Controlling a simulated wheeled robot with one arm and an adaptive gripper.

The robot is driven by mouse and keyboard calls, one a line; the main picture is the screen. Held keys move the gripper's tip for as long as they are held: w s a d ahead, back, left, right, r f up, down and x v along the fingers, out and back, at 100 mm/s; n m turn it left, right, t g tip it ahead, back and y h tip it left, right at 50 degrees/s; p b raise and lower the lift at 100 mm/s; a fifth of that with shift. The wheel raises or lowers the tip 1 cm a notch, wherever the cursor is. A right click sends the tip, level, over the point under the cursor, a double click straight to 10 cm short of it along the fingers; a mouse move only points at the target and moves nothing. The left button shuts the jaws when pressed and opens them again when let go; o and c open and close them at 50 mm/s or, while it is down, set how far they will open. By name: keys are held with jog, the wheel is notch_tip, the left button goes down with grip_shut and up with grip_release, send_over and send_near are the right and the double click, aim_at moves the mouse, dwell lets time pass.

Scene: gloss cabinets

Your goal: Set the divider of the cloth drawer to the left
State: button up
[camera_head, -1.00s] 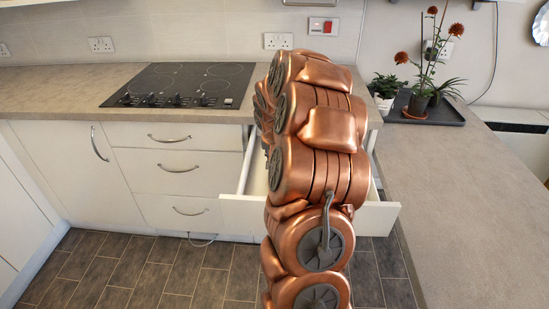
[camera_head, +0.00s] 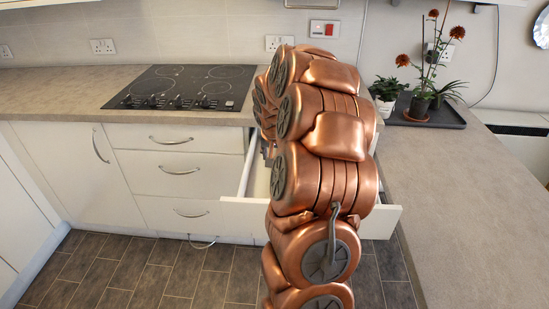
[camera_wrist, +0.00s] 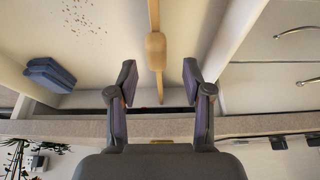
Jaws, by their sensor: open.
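The pulled-out white drawer (camera_head: 384,219) is mostly hidden behind my arm in the head view. In the wrist view, its side wall (camera_wrist: 228,38) runs along the right. A light wooden divider (camera_wrist: 155,18) with a thick rounded grip stands inside, nearer that right wall. A folded blue cloth (camera_wrist: 50,75) lies on the drawer floor, left of the divider. My gripper (camera_wrist: 158,75) is open, with one finger on each side of the divider in the picture and visible gaps on both sides. I cannot tell how far above it the fingers are. The head view hides my gripper.
Small brown crumbs (camera_wrist: 82,16) lie on the drawer floor. Closed drawers with handles (camera_head: 180,171) stand to the left, under the black hob (camera_head: 181,88). A counter (camera_head: 460,200) runs along the right, with potted plants on a dark tray (camera_head: 452,115).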

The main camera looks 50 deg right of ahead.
jog(key=v, duration=0.9)
jog(key=shift+r, duration=0.15)
jog(key=s+a+r+n+g+y+p, duration=0.1)
jog(key=s+a+r+n, duration=0.15)
jog(key=a, duration=0.75)
jog(key=s+a+r+n+y+p, duration=0.15)
jog(key=s+a, duration=0.25)
jog(key=a, duration=0.6)
jog(key=s+a+n+g+p, duration=0.1)
jog(key=s+a+n, duration=0.2)
jog(key=s+a, duration=0.5)
jog(key=s+a+n+g+y+p, duration=0.1)
jog(key=s+a+n+g+p, duration=0.1)
jog(key=s+a, duration=0.5)
jog(key=s+n, duration=0.1)
jog(key=s, duration=0.4)
jog(key=shift+s+a+f+g+p, duration=0.3)
jog(key=shift+s+a+f, duration=0.05)
jog(key=shift+a, duration=0.05)
jog(key=shift+c, duration=0.4)
jog(key=shift+c, duration=0.4)
